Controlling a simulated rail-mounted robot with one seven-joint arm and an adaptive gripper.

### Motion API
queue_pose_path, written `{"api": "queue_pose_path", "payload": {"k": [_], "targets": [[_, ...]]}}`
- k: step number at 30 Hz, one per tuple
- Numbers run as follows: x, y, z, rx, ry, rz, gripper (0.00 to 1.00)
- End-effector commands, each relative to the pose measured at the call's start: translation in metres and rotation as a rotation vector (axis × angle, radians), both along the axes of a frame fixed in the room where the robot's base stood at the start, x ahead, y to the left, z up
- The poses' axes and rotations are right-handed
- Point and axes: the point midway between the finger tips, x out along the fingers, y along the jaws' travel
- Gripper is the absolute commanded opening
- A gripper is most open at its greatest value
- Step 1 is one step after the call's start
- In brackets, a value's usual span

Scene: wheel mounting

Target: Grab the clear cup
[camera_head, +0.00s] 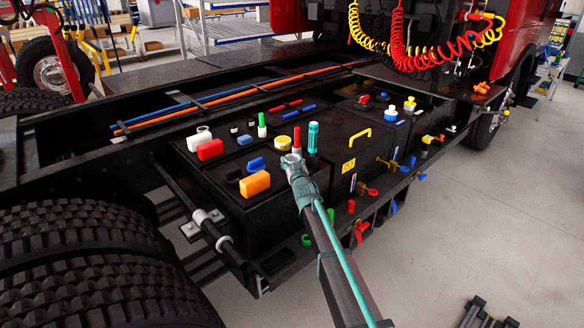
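A small whitish, cup-like piece (199,138) stands on the left part of the black box top, just behind a red block. It is the nearest match to a clear cup, but I cannot tell if it is see-through. My gripper (293,163) is at the far end of my arm, over the middle of the box top and to the right of the whitish piece, apart from it. A small red and pale piece (296,140) shows right at its tip; I cannot tell if they touch. The fingers are too small to read.
Near the whitish piece are a red block (210,150), an orange block (255,184), a blue piece (256,164) and a green upright piece (262,126). A teal cylinder (313,137) stands beside my gripper. Large tires (80,245) fill the lower left. Floor at right is mostly clear.

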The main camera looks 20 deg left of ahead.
Motion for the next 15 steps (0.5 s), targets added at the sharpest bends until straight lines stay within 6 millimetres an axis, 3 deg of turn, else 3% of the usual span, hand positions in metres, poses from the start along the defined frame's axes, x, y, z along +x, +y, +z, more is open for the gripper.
{"api": "queue_pose_path", "payload": {"k": [1, 6, 15], "targets": [[0.0, 0.0, 0.0001, 0.0, 0.0, 0.0, 0.45], [0.0, -0.0001, 0.0003, 0.0, 0.0, 0.0, 0.2], [-0.0001, -0.0001, 0.002, 0.001, -0.001, 0.0, 0.2]]}}
